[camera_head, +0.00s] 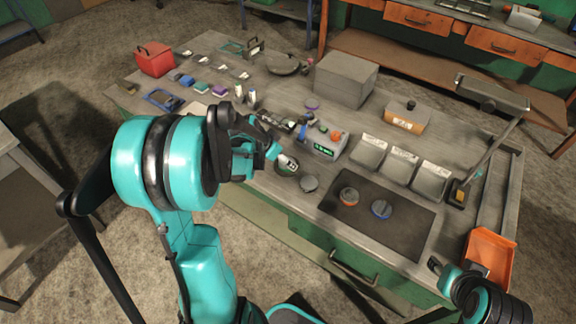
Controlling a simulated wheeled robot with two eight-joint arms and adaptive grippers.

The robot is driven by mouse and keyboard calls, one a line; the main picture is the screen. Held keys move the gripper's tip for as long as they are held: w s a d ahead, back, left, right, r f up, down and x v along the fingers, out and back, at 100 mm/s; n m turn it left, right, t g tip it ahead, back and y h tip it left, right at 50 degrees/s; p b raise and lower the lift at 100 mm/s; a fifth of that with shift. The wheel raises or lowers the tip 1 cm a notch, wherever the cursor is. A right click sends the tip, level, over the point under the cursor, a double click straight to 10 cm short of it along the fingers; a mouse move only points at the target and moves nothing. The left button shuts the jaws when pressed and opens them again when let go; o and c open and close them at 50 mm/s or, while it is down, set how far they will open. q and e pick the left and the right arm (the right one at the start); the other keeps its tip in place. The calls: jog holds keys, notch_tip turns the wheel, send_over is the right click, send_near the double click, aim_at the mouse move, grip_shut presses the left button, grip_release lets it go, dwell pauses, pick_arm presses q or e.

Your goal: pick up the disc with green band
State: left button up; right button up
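A dark round disc (287,169) with what looks like a greenish edge lies on the workbench just under the tip of my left gripper (284,160). The gripper covers part of its top, and I cannot tell whether they touch. Whether its fingers are open or shut is too small to tell. A plain grey disc (309,184) lies just right of it. On the dark mat (395,235) are a disc with an orange-red band (349,197) and a disc with a blue band (381,209). My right gripper (436,266) is at the bench's front right, its fingers unclear.
A device with a green display (321,142) stands behind the discs, beside several grey bins (402,163). A grey box (345,83), a red box (155,59) and an orange tray (489,255) also stand around. The mat's front part is clear.

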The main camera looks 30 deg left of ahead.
pick_arm(q)
jog(key=b+x, duration=0.1)
jog(key=x, duration=0.2)
jog(key=shift+w+a+f, duration=0.1)
jog(key=shift+f, duration=0.2)
jog(key=shift+r, duration=0.1)
jog(key=c, duration=1.7)
jog(key=shift+r, duration=0.15)
